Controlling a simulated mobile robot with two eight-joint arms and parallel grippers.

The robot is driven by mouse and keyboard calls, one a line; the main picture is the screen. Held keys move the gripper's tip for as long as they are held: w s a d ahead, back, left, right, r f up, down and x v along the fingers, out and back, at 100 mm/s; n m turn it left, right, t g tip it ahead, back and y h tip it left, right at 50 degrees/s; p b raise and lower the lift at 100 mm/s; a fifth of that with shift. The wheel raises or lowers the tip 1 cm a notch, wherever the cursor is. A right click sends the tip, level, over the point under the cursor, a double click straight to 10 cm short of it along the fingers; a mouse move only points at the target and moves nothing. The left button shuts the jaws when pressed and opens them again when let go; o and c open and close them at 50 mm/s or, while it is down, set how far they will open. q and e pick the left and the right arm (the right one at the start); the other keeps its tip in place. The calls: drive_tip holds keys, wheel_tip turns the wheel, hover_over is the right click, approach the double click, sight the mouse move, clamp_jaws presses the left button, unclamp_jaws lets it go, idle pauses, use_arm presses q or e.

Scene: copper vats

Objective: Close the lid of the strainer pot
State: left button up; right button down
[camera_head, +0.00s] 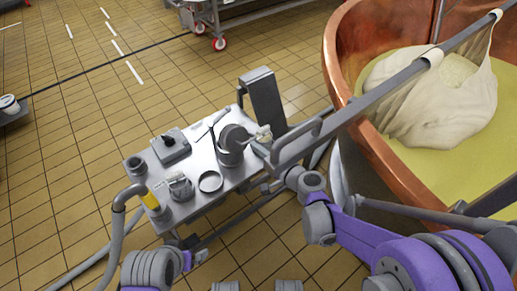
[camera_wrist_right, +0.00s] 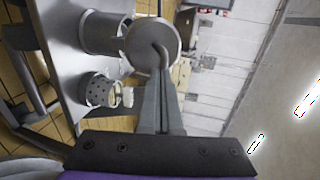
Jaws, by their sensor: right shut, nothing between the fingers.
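The strainer pot (camera_head: 230,156) is a grey metal pot standing upright on the small metal table (camera_head: 235,178). Its round lid (camera_head: 233,136) stands tilted up at the pot's right side, so the pot is open. In the right wrist view the pot (camera_wrist_right: 100,33) is at upper left, and the lid (camera_wrist_right: 143,42) with its bent handle is in front of my fingers. My right gripper (camera_head: 264,134) is shut and empty, right at the lid; its fingertips (camera_wrist_right: 163,72) overlap the handle, and I cannot tell whether they touch. I cannot make out my left gripper.
A perforated cup (camera_wrist_right: 98,90) shows below the pot in the wrist view. The table also holds a ring (camera_head: 210,181), a grey box (camera_head: 171,147) and an upright grey panel (camera_head: 263,100). A large copper vat (camera_head: 345,75) with a cloth bundle stands at the right.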

use_arm(q)
drive_tip(key=shift+r, duration=0.1)
drive_tip(key=shift+r, duration=0.15)
use_arm(e)
drive_tip(key=shift+w+a+r, duration=0.2)
drive_tip(key=shift+w+r, duration=0.05)
drive_tip(key=shift+w, duration=0.05)
